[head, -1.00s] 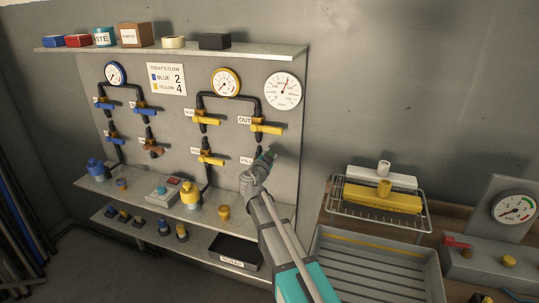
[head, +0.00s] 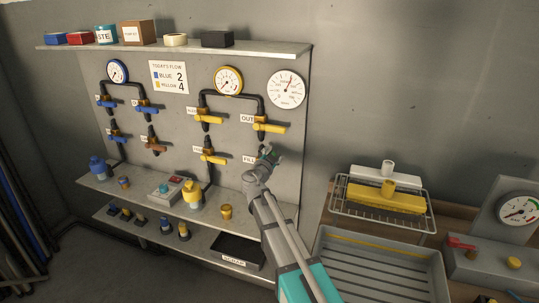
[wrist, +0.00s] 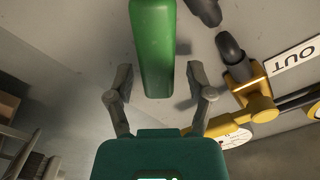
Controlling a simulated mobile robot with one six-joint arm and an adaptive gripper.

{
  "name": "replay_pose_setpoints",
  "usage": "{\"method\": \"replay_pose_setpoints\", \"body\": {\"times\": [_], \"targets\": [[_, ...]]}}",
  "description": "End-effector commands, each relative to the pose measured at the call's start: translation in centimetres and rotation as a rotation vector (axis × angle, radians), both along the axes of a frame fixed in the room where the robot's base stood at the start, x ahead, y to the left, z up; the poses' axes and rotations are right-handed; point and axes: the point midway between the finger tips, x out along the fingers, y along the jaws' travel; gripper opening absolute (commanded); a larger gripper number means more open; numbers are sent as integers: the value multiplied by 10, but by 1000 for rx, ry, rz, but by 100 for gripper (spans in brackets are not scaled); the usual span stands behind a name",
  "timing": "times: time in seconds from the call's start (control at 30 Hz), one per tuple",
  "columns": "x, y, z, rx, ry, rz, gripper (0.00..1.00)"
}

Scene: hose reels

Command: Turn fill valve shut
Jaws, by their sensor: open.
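The fill valve is on the right of the grey panel, beside a partly covered label (head: 248,159) that starts "FIL". My arm's end hides most of the valve in the head view. In the wrist view a long green handle (wrist: 152,45) extends down from the top edge, between my gripper's two fingers. My gripper (wrist: 160,82) is open, one finger on each side of the handle, with visible gaps and no grip on it. In the head view my gripper (head: 267,154) is at the panel, below the yellow OUT valve (head: 268,127).
The OUT valve's yellow body (wrist: 253,100) is close on the right in the wrist view. A grey tray (head: 375,270) and wire rack (head: 345,210) stand right.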

Motion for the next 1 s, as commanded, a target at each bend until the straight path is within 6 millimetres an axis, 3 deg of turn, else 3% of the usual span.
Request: {"method": "replay_pose_setpoints", "body": {"times": [0.37, 1.0], "targets": [[-11, 5, 0, 0, 0, 3, 69], [-94, 40, 0, 0, 0, 3, 69]]}}
